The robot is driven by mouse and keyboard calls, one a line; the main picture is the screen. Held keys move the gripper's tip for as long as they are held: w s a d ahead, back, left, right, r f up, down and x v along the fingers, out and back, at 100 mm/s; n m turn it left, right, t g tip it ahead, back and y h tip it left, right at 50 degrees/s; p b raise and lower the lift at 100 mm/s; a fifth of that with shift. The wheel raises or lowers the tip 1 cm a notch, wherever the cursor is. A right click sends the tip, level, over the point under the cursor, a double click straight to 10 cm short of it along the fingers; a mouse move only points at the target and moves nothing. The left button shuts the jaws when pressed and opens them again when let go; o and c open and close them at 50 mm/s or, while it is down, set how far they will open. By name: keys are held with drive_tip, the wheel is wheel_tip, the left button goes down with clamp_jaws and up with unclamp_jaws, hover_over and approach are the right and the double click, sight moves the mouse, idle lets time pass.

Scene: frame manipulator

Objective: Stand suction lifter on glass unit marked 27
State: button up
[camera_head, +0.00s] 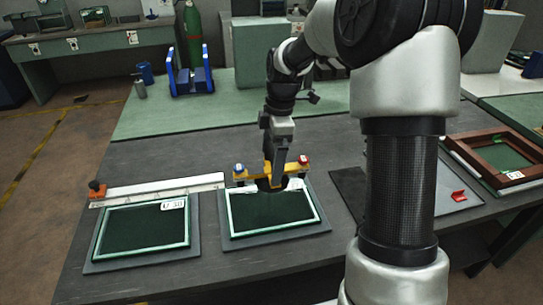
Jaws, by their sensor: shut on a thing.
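The suction lifter (246,176) is a yellow bar with a blue knob at its left end and a red knob at its right. My gripper (273,180) is shut on the middle of the lifter. The lifter is over the far edge of the middle glass unit (270,208), a dark pane in a pale frame; I cannot tell whether it touches. A second glass unit (143,227) lies to the left, with a white tag (172,203) that seems to read 30. No tag reading 27 is legible; my gripper and the lifter cover part of the middle unit's far edge.
A pale rail (155,189) with an orange-knobbed piece (97,189) lies behind the left unit. On the right are a red piece (458,196) and a brown frame (484,160). A blue stand (191,80) is at the back. My arm hides part of the right side.

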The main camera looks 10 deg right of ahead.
drive_tip(key=shift+a, duration=0.25)
drive_tip(key=shift+f, duration=0.1)
drive_tip(key=shift+f+b, duration=3.3)
drive_tip(key=shift+f, duration=1.45)
drive_tip(key=o, duration=1)
drive_tip(key=r, duration=0.5)
drive_tip(key=d+r+p, duration=0.1)
drive_tip(key=r, duration=0.5)
drive_tip(key=d+r+p, duration=0.1)
drive_tip(key=r, duration=0.5)
drive_tip(key=shift+r, duration=0.15)
